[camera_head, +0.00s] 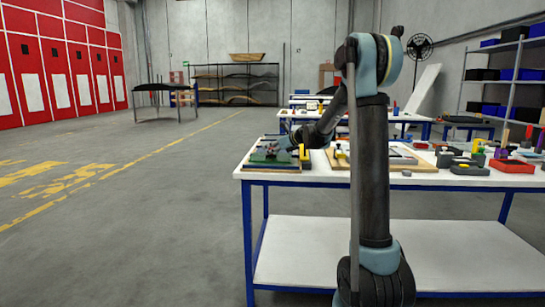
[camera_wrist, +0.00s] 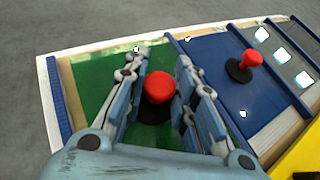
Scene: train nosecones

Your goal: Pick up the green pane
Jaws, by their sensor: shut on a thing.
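The green pane (camera_wrist: 95,85) lies at the left end of a light wooden board in the wrist view, with a red knob (camera_wrist: 159,87) on a black base standing up from it. My gripper (camera_wrist: 160,85) is shut on this knob, with one blue-grey finger on each side. The fingers and palm hide part of the pane. In the head view the green pane (camera_head: 262,158) shows at the left end of the white table, under my gripper (camera_head: 283,147). The pane appears to lie on the board; I cannot tell whether it is raised.
A blue pane (camera_wrist: 205,60) with its own red knob (camera_wrist: 250,61) lies right beside the green pane. A yellow block (camera_wrist: 300,160) is at lower right. The white table (camera_head: 420,180) carries more boards and several fixtures to the right.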

